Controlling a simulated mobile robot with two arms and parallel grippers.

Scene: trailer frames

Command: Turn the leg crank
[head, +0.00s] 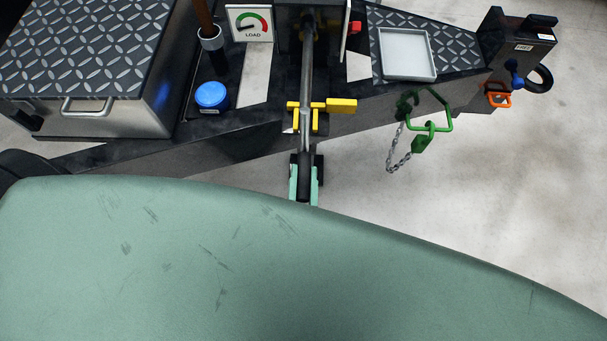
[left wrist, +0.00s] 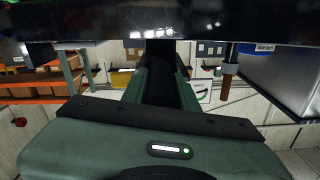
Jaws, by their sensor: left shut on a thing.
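The leg crank shows in the head view as a long grey bar (head: 307,75) running down the picture from the trailer frame. It ends in a dark grip (head: 303,187) at its near end. My left gripper (head: 305,170), with pale green fingers, is shut on this grip, one finger on each side. In the left wrist view the dark grip (left wrist: 160,88) sits between the green fingers. The rest of my left arm is mostly hidden behind my green body. My right gripper is in neither view.
A yellow bracket (head: 322,119) sits around the bar. A load gauge (head: 250,23), blue cap (head: 211,96) and metal toolbox (head: 105,118) are to the left. Floor is clear at right.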

